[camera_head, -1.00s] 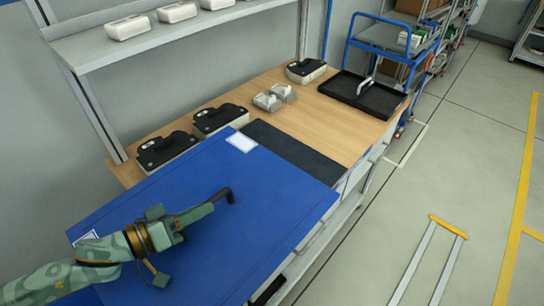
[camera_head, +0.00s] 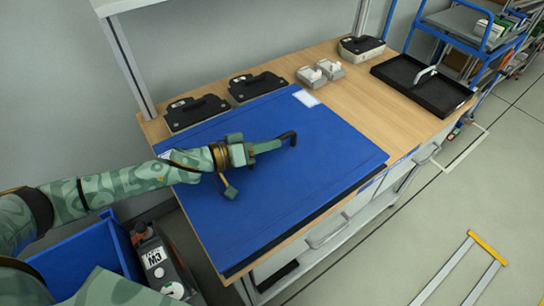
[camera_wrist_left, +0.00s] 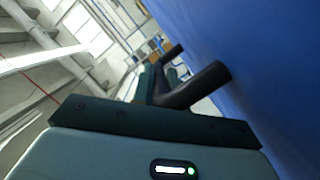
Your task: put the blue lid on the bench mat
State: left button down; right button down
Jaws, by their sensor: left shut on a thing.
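The blue lid (camera_head: 325,165) is a large flat blue panel with a white label near its far corner. It lies roughly level over the near part of the wooden bench. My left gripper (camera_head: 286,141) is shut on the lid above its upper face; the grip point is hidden. In the left wrist view the lid (camera_wrist_left: 265,60) fills the right side beside the dark fingers (camera_wrist_left: 190,85). The dark bench mat (camera_head: 338,199) shows only as a thin strip along the lid's front edge; the rest is covered. I cannot tell whether they touch. My right gripper is out of view.
Black-topped boxes (camera_head: 196,112) stand close behind the lid. Small grey parts (camera_head: 320,72) and a black tray (camera_head: 425,85) are farther right. A blue bin (camera_head: 85,262) and a device marked M3 (camera_head: 158,262) are at lower left. Bare wood lies right of the lid.

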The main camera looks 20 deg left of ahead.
aim_at(270, 152)
pick_arm(q)
jog(key=shift+w+d+f+b, duration=0.1)
jog(key=shift+w+f+b, duration=0.3)
jog(key=shift+w+f, duration=0.5)
jog(key=f, duration=0.1)
jog(key=f+b, duration=0.2)
jog(key=shift+w+f, duration=0.25)
jog(key=shift+f, duration=0.15)
jog(key=shift+r, duration=0.1)
jog(key=c, duration=1.4)
grip_release()
jog(key=shift+s, duration=0.1)
jog(key=p+v, duration=0.1)
jog(key=v, duration=1.1)
jog(key=shift+p, duration=0.4)
